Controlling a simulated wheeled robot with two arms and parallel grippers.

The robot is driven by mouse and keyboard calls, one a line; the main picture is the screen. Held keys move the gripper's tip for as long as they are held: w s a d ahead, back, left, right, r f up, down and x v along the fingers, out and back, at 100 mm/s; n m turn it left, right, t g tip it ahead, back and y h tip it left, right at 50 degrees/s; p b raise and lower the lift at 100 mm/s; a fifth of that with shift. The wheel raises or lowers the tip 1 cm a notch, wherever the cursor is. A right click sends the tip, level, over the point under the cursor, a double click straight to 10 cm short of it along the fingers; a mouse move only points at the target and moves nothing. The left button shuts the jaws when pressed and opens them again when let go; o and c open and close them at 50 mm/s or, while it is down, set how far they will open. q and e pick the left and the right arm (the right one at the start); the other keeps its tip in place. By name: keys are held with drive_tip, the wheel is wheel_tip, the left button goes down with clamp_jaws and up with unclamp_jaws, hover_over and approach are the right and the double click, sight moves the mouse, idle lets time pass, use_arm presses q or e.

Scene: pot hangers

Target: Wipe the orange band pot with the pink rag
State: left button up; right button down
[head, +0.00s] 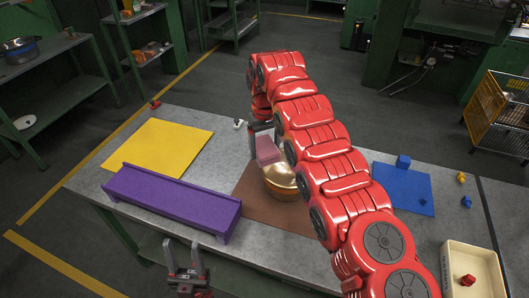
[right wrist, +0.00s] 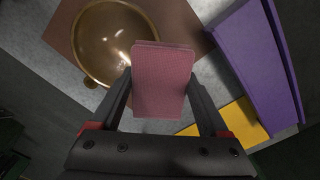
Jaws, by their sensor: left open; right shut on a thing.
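The pink rag (head: 267,149), a folded block, is in my right gripper, which is shut on it. The rag also shows in the right wrist view (right wrist: 162,75), between the fingers of my right gripper (right wrist: 160,92). A gold, brassy pot (head: 281,180) sits on the brown mat (head: 248,190); my red right arm hides part of it. I cannot make out an orange band on it. In the right wrist view the pot's open bowl (right wrist: 103,40) lies beside and partly behind the rag; contact cannot be told. My left gripper (head: 186,262) is open and empty at the table's front edge.
A purple rack (head: 170,203) and a yellow mat (head: 158,146) lie left of the pot. Another pot (head: 18,48) stands on a green shelf at the far left.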

sight(265, 146)
idle(0.3)
drive_tip(key=shift+w+r+p, duration=0.1)
drive_tip(key=shift+r+p, duration=0.85)
drive_tip(key=shift+r, duration=0.3)
wheel_tip(265, 146, up, 4)
drive_tip(key=p, duration=0.3)
drive_tip(key=shift+f, duration=0.15)
